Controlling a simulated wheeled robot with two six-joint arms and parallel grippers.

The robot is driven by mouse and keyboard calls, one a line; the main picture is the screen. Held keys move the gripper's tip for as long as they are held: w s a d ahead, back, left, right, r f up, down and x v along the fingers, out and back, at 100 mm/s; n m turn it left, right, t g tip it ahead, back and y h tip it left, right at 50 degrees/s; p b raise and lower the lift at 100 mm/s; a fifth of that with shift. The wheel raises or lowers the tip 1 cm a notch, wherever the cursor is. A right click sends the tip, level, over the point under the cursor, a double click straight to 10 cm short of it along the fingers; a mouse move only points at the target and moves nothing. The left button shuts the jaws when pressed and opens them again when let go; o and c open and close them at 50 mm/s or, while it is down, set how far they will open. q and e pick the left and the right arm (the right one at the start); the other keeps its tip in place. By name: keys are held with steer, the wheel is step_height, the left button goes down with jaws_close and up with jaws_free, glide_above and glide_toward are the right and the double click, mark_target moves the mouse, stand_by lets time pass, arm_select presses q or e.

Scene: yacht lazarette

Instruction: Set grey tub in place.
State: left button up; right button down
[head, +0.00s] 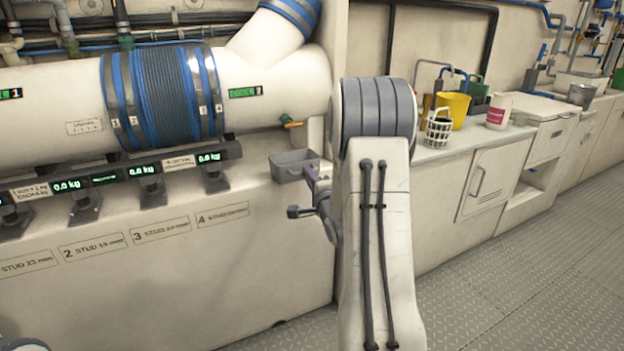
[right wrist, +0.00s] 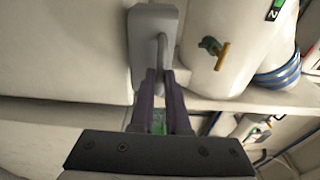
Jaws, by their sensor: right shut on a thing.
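The grey tub (head: 290,168) is a small open box in the head view, near the right end of the pale bench, below the large white pipe. My right gripper (head: 314,172) is shut on its right side. In the right wrist view the grey tub (right wrist: 142,30) is beyond the purple fingers of my right gripper (right wrist: 160,76), which close on a bent grey piece at its near side. Whether the tub touches the surface below is unclear. My arm hides part of the bench right of it.
A white pipe (head: 275,85) with blue clamps runs above the bench, with a yellow-handled valve (head: 291,122) just over the tub. Weight displays (head: 209,158) and numbered stud labels line the left. A white basket (head: 437,130) and yellow bucket (head: 454,108) stand on the right counter.

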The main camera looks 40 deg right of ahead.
mark_target(300, 170)
steer(key=shift+a+x, duration=0.2)
steer(key=shift+x, duration=1.4)
steer(key=shift+a+x, duration=0.2)
steer(key=shift+x, duration=1.35)
steer(key=shift+w, duration=0.3)
steer(key=shift+d+f, duration=0.1)
steer(key=shift+f, duration=0.3)
steer(key=c, duration=0.8)
jaws_free()
steer(key=shift+c, duration=0.2)
steer(key=p+v, duration=0.1)
steer(key=v, duration=0.9)
steer(key=shift+s, duration=0.2)
